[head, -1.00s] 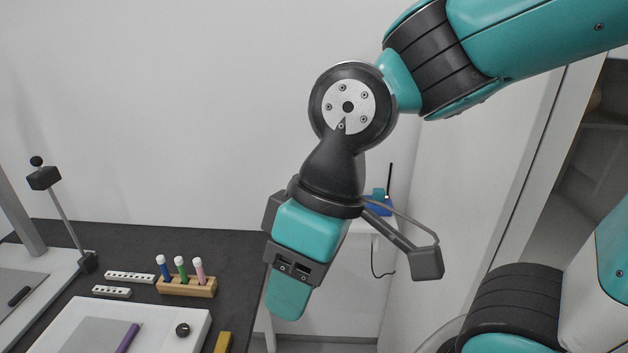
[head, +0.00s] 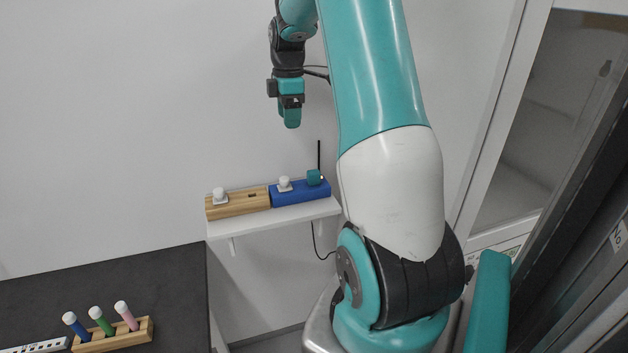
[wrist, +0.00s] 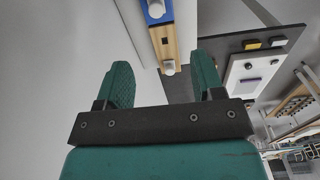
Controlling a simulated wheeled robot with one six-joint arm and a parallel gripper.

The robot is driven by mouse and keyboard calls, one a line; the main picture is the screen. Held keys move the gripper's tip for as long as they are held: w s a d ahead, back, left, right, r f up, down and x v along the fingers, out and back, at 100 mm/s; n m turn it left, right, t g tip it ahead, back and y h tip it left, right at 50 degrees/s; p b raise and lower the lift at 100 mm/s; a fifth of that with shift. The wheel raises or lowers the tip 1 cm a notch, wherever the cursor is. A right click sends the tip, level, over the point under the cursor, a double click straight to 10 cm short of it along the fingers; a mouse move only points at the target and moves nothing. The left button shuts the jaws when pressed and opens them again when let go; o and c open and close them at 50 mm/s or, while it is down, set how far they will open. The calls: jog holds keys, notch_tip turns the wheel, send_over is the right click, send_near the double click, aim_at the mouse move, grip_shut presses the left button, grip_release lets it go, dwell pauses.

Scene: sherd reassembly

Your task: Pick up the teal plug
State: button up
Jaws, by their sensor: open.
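The teal plug (head: 314,178) sits at the right end of a blue block (head: 300,192) on a small white wall shelf (head: 275,218). My gripper (head: 291,120) is above and slightly left of the plug in the head view, apart from it, with its fingers pointing down. In the wrist view, its two fingers (wrist: 164,82) are spread with nothing between them. The blue block also shows at the top of the wrist view (wrist: 157,13), but the teal plug is not visible there.
White plugs sit on the blue block (head: 285,184) and the wooden block (head: 238,204). A thin black rod (head: 319,156) stands behind the teal plug. A dark table (head: 150,275) with a wooden tube holder (head: 115,338) lies at lower left. A cabinet stands at right.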

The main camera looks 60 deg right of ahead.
jog(key=s+d+f, duration=0.2)
jog(key=s+d, duration=0.1)
jog(key=d, duration=0.2)
jog(key=p, duration=0.3)
send_over(314, 172)
jog(key=f, duration=1)
jog(key=shift+w+a+f, duration=0.15)
jog(key=shift+w+a, duration=0.05)
jog(key=shift+w, duration=0.2)
jog(key=shift+s+d+f+p, duration=0.2)
jog(key=shift+f+p, duration=0.55)
jog(key=shift+f, duration=0.8)
jog(key=shift+s+d+f+p, duration=0.15)
jog(key=shift+f+p, duration=0.55)
jog(key=shift+f, duration=0.85)
jog(key=shift+a, duration=0.1)
jog(key=shift+c, duration=0.4)
jog(key=c, duration=0.9)
